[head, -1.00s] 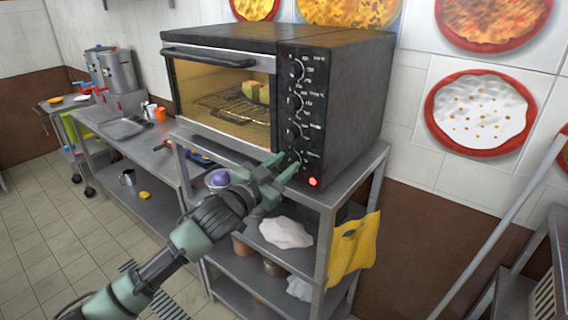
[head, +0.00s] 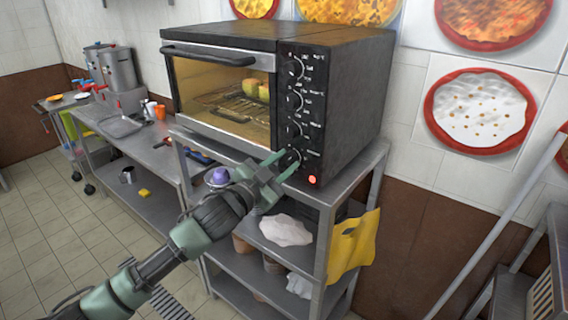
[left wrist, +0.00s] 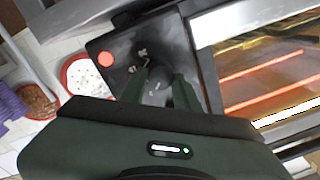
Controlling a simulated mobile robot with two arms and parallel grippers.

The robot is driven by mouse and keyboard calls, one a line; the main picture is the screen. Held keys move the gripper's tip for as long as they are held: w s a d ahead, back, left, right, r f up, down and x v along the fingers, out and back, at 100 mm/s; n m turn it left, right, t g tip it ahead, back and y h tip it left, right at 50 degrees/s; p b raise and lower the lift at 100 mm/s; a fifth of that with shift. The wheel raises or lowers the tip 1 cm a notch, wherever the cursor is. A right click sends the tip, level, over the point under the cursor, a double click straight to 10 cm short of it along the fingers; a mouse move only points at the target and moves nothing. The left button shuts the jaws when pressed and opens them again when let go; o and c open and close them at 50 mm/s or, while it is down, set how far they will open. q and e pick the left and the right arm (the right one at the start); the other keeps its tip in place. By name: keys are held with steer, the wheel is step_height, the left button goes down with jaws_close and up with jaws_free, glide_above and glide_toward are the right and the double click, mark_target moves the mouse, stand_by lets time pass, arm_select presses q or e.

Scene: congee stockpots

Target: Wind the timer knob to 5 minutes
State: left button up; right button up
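The oven (head: 345,110) has a column of black knobs down its dark front panel. The lowest knob (head: 294,156) is at the tips of my left gripper (head: 283,164), just above a lit red lamp (head: 312,180). I take it as the timer knob, but its label is too small to read. In the left wrist view the knob (left wrist: 157,88) sits between the two fingers of my left gripper (left wrist: 159,86). Whether both fingers press on it is unclear. The pointer's setting is not readable. My right gripper is not in view.
The oven stands on a metal rack (head: 330,195) with a yellow cloth (head: 352,248) hanging from it. Food (head: 250,90) is on the wire shelf inside. A purple item (head: 218,177) is close to my left wrist. A steel counter (head: 135,140) is at left.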

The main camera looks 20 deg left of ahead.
arm_select(q)
steer(key=o, duration=0.4)
steer(key=shift+s+a+f+b, duration=0.15)
steer(key=shift+s+b, duration=0.15)
steer(key=shift+s, duration=0.1)
steer(key=b+v, duration=0.2)
steer(key=v, duration=0.5)
